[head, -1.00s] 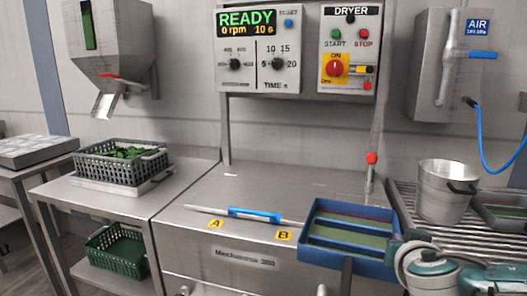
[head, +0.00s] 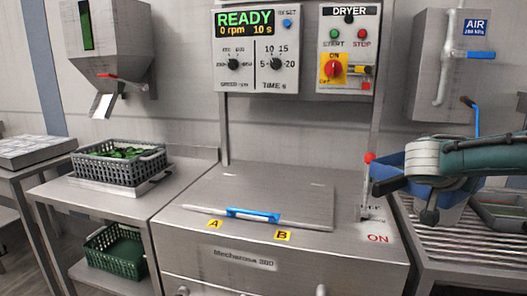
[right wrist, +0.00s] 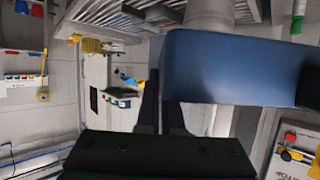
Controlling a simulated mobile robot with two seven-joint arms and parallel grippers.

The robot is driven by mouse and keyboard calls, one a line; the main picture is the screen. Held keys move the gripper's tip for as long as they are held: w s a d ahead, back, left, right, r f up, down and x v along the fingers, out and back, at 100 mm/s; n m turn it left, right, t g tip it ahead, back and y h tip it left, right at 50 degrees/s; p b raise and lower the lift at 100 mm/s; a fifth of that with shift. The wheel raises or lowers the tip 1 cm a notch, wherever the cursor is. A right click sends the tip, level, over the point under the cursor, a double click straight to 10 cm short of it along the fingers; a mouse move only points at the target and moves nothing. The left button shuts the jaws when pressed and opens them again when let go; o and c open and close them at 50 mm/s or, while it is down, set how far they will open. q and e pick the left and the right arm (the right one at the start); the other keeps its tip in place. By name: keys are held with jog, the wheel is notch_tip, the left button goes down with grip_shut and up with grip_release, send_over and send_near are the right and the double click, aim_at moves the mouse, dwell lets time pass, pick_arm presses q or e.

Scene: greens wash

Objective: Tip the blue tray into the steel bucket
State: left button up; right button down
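The blue tray (head: 388,168) is up off the dryer top and tilted, at the right of the head view, partly behind my right arm. In the right wrist view the blue tray (right wrist: 225,68) fills the upper right, its outer face toward the camera. My right gripper (right wrist: 162,100) is shut on the tray's edge. The steel bucket (head: 450,214) stands on the slatted rack, mostly hidden behind the tray and my arm. A grey round part, likely the bucket (right wrist: 208,18), shows beyond the tray in the right wrist view. The tray's contents are hidden. My left gripper is not in view.
The dryer lid (head: 290,200) has a blue handle and is clear. A grey crate of greens (head: 120,162) stands on the left table, with a green crate (head: 115,252) below. A second shallow tray (head: 502,212) lies right of the bucket. A control panel (head: 349,48) hangs behind.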

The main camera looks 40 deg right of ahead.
jog(key=shift+s+d+r+m+g, duration=0.1)
jog(key=shift+d+r+m+g, duration=0.2)
jog(key=shift+r, duration=0.3)
jog(key=shift+d+r+m+g, duration=0.15)
jog(key=shift+r+m+g, duration=0.2)
jog(key=shift+r, duration=0.25)
